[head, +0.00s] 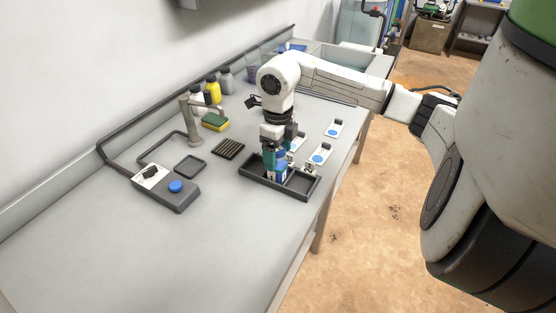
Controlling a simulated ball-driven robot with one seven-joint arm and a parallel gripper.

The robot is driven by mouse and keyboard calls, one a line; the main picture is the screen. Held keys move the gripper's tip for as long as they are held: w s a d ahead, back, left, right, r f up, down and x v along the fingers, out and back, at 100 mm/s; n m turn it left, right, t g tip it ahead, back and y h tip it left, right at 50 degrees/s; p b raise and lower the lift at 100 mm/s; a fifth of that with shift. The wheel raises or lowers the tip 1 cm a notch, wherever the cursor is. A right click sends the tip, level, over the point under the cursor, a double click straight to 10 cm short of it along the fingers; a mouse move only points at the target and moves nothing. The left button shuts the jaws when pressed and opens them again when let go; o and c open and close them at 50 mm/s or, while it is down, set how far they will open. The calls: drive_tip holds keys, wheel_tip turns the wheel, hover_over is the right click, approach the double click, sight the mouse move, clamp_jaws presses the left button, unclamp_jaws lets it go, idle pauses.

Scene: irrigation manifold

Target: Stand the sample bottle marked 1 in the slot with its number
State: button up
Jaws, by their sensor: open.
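My gripper (280,163) points straight down over the dark slotted tray (258,184) near the front edge of the bench. Its jaws are open. A small blue and white bottle (281,174) stands in or just above the tray, between or right beside the fingertips. The gripper hides much of it, and I cannot tell whether it touches the tray floor. Its number is too small to read. The tray's right compartment (299,183) looks empty. Slot numbers cannot be read.
White plates with blue discs (321,155) lie right of the tray. A control box with a blue button (176,187), a flat dark square (190,166), a ribbed dark mat (228,149), a tap (192,122) and a sponge (215,122) lie left. The near bench is clear.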

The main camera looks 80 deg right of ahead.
wheel_tip(320, 180, up, 9)
drive_tip(key=shift+f+b, duration=0.1)
drive_tip(key=shift+b, duration=0.45)
